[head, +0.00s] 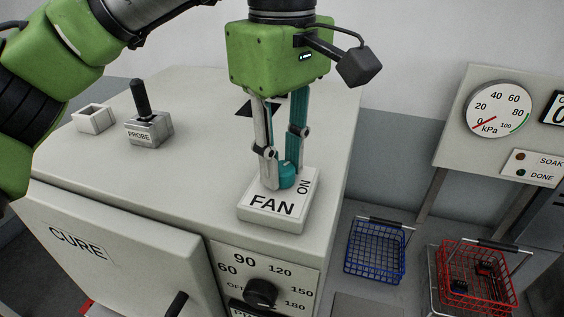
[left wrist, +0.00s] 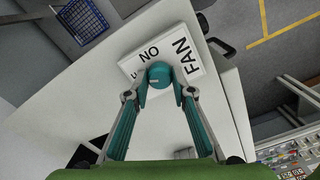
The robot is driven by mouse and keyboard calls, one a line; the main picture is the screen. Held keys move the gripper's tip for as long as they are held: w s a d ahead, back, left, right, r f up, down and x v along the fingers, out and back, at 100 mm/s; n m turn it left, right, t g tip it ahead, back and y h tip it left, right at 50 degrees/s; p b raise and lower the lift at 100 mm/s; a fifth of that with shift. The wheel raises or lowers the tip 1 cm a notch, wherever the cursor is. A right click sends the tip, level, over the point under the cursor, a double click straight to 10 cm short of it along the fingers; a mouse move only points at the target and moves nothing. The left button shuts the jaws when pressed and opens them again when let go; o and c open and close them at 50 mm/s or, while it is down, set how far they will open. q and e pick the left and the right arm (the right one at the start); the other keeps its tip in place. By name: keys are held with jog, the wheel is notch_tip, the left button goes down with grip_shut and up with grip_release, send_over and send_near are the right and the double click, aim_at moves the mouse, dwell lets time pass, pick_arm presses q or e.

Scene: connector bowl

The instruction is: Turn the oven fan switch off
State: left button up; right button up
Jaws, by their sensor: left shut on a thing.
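The fan switch is a teal round knob (head: 287,177) on a pale box (head: 270,222) on top of the white oven. The box reads FAN at its front and ON on its right side. My left gripper (head: 283,172) comes down from above and is shut on the knob. In the left wrist view the knob (left wrist: 160,74) sits between the fingertips (left wrist: 160,91). A partly cut-off label shows at the left of the box there. The direction the knob points is hard to tell. My right gripper is not in view.
A PROBE lever (head: 145,120) and a small open-topped block (head: 93,119) stand on the oven top to the left. A temperature dial (head: 260,293) is on the oven front below. Blue (head: 375,250) and red (head: 476,280) wire baskets stand to the right.

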aim_at(282, 166)
pick_arm(q)
jog(key=n+b, duration=0.1)
jog(key=n, duration=0.4)
dwell(0.6)
jog(key=o, duration=1.1)
jog(key=shift+o, duration=0.2)
notch_tip(282, 166, up, 12)
